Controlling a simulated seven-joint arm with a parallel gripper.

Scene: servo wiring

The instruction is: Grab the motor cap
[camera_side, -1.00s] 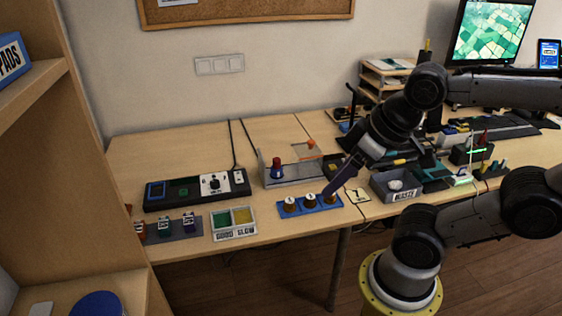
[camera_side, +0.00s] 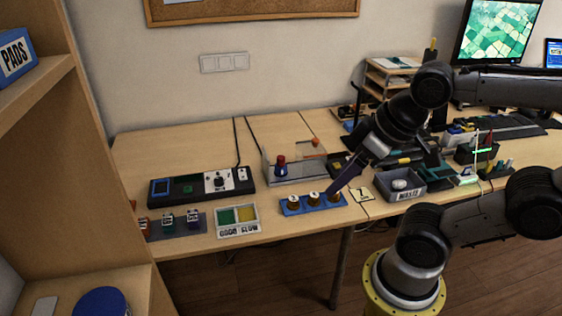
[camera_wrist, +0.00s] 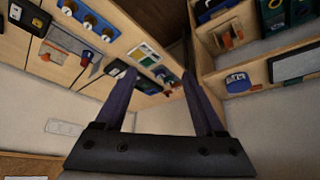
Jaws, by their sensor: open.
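A blue holder (camera_side: 297,210) near the table's front edge bears three round brown pieces (camera_side: 313,198) with pale tops, which may be the motor caps; I cannot tell for sure. The holder also shows at the top left of the wrist view (camera_wrist: 101,25). My gripper (camera_side: 331,189) is open. In the side view its fingers overlap the rightmost round piece and partly hide it. In the wrist view my gripper (camera_wrist: 158,74) has two separated fingers with nothing held between them, and the holder lies beyond them to the upper left.
A GOOD/SLOW tray (camera_side: 237,233) and several small servos (camera_side: 193,216) stand left of the holder. A dark control box (camera_side: 165,198) and a clear stand with a red-and-blue piece (camera_side: 281,165) are behind. A grey WASTE bin (camera_side: 407,195) and a card (camera_side: 361,194) lie right.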

